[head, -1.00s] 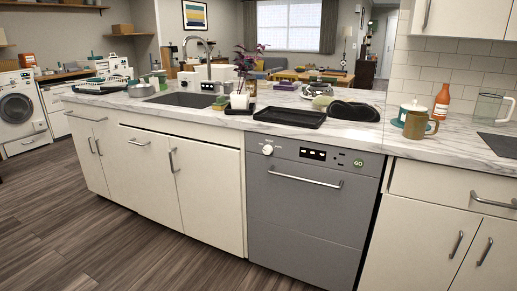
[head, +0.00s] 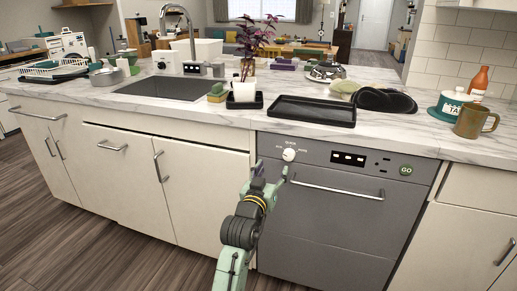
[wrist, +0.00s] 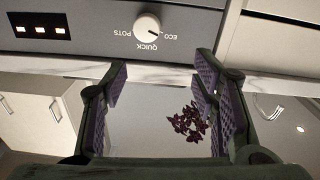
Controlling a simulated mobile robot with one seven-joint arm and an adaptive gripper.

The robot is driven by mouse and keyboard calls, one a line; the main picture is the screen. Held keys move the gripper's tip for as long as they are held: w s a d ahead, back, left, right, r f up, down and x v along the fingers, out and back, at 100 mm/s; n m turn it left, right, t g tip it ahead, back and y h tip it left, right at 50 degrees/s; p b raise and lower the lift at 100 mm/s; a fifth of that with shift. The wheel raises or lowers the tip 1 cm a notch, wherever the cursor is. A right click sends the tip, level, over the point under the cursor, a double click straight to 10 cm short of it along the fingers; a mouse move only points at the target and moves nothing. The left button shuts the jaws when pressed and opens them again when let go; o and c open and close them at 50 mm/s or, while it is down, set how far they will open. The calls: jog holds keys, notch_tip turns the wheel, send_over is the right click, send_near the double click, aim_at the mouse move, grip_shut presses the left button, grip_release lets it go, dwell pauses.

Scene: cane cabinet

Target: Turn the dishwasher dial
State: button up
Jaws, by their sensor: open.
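The grey dishwasher (head: 330,220) is built in under the marble counter. Its white round dial (head: 289,155) is at the upper left of the front panel, with printed labels around it. In the wrist view the dial (wrist: 147,27) shows beyond the fingertips, near the top middle, with the words QUICK, ECO and POTS readable. My gripper (head: 271,172) is in front of the panel, just below and left of the dial in the head view. In the wrist view my gripper (wrist: 160,80) has its purple-padded fingers wide apart, with nothing between them. The fingers look apart from the dial.
A bar handle (head: 337,188) crosses the dishwasher door below the dial. A black tray (head: 311,111) lies on the counter above. White cabinets flank the dishwasher.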

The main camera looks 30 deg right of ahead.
aim_at(288, 156)
jog(key=shift+g, duration=0.4)
jog(key=p+x, duration=0.1)
jog(key=x, duration=0.2)
jog(key=s+p+x, duration=0.1)
jog(key=x, duration=0.3)
jog(key=d+f+p+x, duration=0.1)
jog(key=x, duration=0.2)
jog(key=shift+d, duration=0.3)
jog(key=shift+w+d, duration=0.3)
jog(key=shift+w, duration=0.05)
jog(key=c, duration=1.2)
jog(key=shift+o, duration=0.2)
